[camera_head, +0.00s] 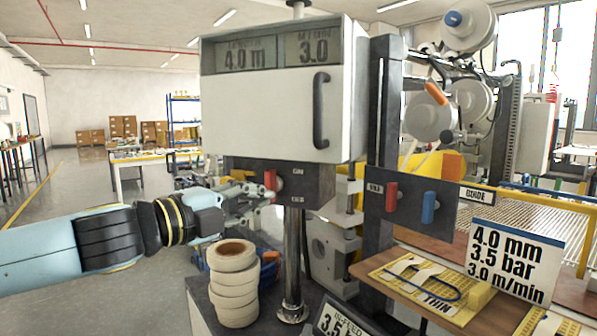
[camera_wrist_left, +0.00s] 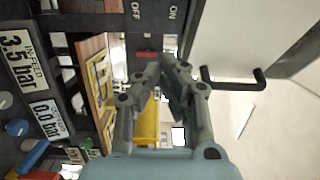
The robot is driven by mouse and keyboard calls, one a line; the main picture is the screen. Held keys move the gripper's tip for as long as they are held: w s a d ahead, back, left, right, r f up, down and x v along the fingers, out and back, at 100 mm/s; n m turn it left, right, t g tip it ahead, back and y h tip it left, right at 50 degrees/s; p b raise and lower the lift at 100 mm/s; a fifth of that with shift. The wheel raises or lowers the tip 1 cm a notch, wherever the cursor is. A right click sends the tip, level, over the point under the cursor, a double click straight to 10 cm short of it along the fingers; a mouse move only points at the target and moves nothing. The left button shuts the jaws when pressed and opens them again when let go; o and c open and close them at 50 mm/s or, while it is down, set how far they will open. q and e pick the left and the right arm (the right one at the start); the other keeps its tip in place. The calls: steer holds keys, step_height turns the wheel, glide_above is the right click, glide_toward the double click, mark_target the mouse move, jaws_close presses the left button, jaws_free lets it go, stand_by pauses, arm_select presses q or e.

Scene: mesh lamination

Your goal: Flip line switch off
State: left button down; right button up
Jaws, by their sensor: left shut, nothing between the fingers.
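The line switch (camera_head: 270,181) is a small red lever on a dark plate under the white display box, with lettering above and below it. My left gripper (camera_head: 266,192) is shut and empty, its fingertips at or very close to the red lever; contact cannot be told. In the left wrist view, the red lever (camera_wrist_left: 146,55) shows just beyond the fingertips (camera_wrist_left: 168,62), beside a dark plate marked OFF and ON. The fingers partly cover the lever. My right gripper is in neither view.
The white box (camera_head: 270,108) with two displays and a black handle (camera_head: 321,110) stands above the switch. A stack of tape rolls (camera_head: 234,283) sits below my left gripper. Another panel (camera_head: 408,203) with red and blue levers is to the right. A steel post (camera_head: 292,262) stands close by.

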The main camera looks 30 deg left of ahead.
mark_target(271, 186)
arm_select(q)
steer(key=shift+s+r, duration=0.15)
steer(key=shift+s, duration=0.1)
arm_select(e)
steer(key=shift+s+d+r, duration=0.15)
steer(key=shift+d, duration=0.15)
arm_select(q)
steer(key=shift+w, duration=0.2)
steer(key=b+x, duration=0.4)
steer(key=x, duration=0.5)
steer(key=shift+w, duration=0.35)
steer(key=a, duration=0.1)
steer(key=a+p, duration=0.1)
steer(key=a, duration=0.1)
steer(key=shift+s+a, duration=0.25)
steer(key=shift+a, duration=0.25)
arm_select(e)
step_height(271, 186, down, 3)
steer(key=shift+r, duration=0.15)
arm_select(q)
steer(key=shift+n, duration=0.4)
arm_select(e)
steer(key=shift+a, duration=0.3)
